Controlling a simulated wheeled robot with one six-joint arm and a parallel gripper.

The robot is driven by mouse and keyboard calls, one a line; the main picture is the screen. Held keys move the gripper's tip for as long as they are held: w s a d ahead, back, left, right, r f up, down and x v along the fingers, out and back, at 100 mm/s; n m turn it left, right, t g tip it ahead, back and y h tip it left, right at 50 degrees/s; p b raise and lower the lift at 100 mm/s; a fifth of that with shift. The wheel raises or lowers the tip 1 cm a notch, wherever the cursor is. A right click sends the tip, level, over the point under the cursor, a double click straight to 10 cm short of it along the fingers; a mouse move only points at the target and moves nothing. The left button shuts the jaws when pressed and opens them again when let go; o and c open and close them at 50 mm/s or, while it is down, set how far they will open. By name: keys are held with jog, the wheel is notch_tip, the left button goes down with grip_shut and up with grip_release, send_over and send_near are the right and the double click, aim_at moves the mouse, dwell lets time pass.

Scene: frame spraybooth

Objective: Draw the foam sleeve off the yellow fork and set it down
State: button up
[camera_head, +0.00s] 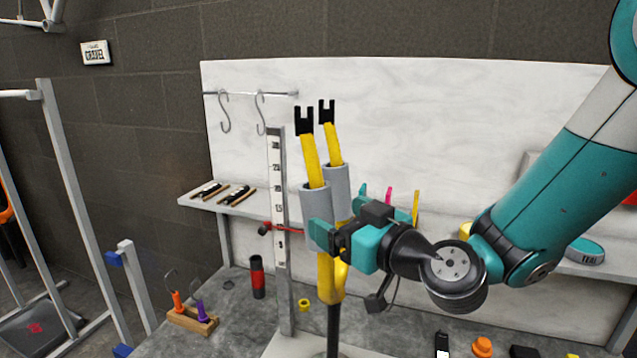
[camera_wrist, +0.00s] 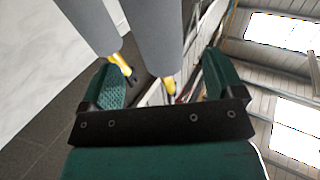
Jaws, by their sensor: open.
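The yellow fork (camera_head: 326,280) stands upright, slightly tilted, on a dark post, with two legs ending in black slotted tips. Each leg wears a grey foam sleeve: the left one (camera_head: 315,202) and the right one (camera_head: 340,182). My gripper (camera_head: 341,212) is open at the sleeves' lower part, its near teal finger in front of the left sleeve. In the wrist view, a grey sleeve (camera_wrist: 162,32) shows between the open fingers of my gripper (camera_wrist: 162,62). The other sleeve (camera_wrist: 90,22) is left of it. I cannot tell whether a finger touches foam.
A marked upright scale (camera_head: 277,170) stands close left of the fork. Hooks hang from a rail (camera_head: 265,94) behind. A small shelf (camera_head: 226,203) holds dark strips. Some bench front-left is clear.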

aim_at(310, 159)
jog(key=p+x, duration=0.1)
jog(key=x, duration=0.1)
jog(key=p+x, duration=0.2)
jog(key=shift+w+a+r, duration=0.1)
jog(key=shift+r, duration=0.15)
jog(key=shift+w+a+f+p, duration=0.25)
jog(key=shift+w+a+p, duration=0.1)
jog(key=shift+w+a, duration=0.15)
jog(key=c, duration=1.1)
jog(key=shift+w+a+r+p, duration=0.1)
jog(key=shift+a+r+p, duration=0.1)
jog(key=shift+r+p, duration=0.85)
jog(key=shift+w+a+r+p, duration=0.1)
jog(key=shift+a+r+p, duration=0.05)
jog(key=shift+r+p, duration=0.95)
jog(key=shift+r, duration=0.1)
jog(key=shift+w+a+r+p, duration=0.1)
jog(key=shift+a+r+p, duration=0.15)
jog(key=shift+r+p, duration=0.75)
jog(key=shift+w+a+r+p, duration=0.1)
jog(key=shift+a+r+p, duration=0.15)
jog(key=shift+r+p, duration=0.8)
jog(key=shift+f, duration=0.1)
